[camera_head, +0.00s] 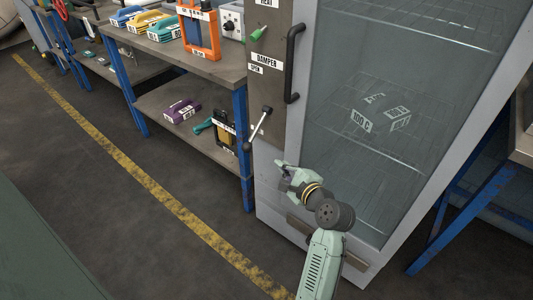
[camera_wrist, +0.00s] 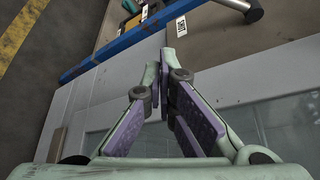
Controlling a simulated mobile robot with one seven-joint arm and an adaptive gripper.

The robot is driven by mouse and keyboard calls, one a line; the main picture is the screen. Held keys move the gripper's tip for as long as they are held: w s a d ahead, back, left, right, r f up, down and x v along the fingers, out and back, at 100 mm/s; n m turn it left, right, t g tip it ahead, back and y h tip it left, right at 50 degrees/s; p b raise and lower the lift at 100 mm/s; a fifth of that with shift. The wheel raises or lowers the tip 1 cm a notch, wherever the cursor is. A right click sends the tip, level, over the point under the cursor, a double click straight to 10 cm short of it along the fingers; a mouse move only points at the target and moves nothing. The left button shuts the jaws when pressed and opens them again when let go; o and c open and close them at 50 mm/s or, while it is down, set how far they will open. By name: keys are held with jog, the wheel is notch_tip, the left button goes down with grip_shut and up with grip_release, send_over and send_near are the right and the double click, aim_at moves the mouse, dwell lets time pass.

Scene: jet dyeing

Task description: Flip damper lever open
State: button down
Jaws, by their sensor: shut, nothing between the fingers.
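A dark cylindrical end (camera_wrist: 254,14) at the wrist view's top may be part of the lever.
The glass-door cabinet (camera_head: 290,210) fills the right, with a black vertical door handle (camera_head: 292,65) above my gripper. A blue-legged bench (camera_head: 185,60) with tools stands close on the left. The floor beside the yellow line (camera_head: 130,165) is clear.

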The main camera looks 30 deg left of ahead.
aim_at(256, 130)
jog(key=shift+a, duration=0.1)
jog(key=w+a+p, duration=0.1)
jog(key=a+p, duration=0.2)
jog(key=a, duration=0.6)
jog(key=shift+w+f, duration=0.2)
jog(key=shift+a+r, duration=0.15)
jog(key=shift+a, duration=0.05)
dwell(0.5)
